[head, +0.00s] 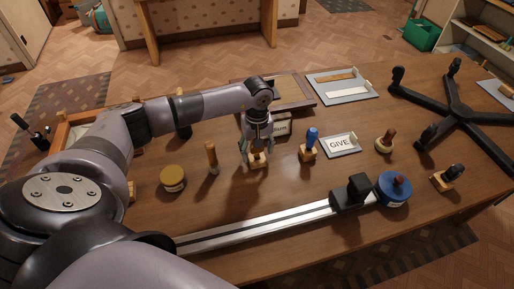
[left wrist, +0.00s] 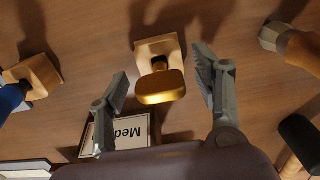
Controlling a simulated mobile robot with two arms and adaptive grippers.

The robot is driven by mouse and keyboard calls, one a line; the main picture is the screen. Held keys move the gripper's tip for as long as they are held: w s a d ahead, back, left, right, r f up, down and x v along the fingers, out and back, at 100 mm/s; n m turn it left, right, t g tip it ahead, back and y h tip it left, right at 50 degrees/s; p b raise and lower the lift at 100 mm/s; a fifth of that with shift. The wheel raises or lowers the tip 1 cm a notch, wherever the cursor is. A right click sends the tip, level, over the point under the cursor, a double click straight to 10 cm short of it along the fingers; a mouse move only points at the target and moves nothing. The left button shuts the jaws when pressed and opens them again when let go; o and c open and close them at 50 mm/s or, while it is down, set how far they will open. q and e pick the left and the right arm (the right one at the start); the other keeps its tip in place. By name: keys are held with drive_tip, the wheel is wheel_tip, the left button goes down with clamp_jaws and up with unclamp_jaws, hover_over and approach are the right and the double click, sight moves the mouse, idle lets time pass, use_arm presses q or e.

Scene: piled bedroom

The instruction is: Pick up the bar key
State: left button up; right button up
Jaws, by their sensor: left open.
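The thing I take for the bar key (head: 258,161) has a square wooden base and stands upright on the table. In the left wrist view its gold, rounded bar-shaped top (left wrist: 160,87) lies between the fingers of my left gripper (left wrist: 161,66), with visible gaps on both sides. In the head view my left gripper (head: 256,145) points down right over it and partly hides it. The gripper is open and holds nothing. My right gripper is not in view.
A blue-handled stamp (head: 310,145) stands close on the right, a wooden-handled piece (head: 212,158) on the left. A metal rail (head: 260,229) runs along the front. A black star-shaped base (head: 462,112) fills the right side.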

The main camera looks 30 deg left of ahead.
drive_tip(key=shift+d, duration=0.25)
use_arm(q)
drive_tip(key=shift+c, duration=0.7)
drive_tip(key=c, duration=1.1)
drive_tip(key=shift+c, duration=0.2)
drive_tip(key=shift+r, duration=0.15)
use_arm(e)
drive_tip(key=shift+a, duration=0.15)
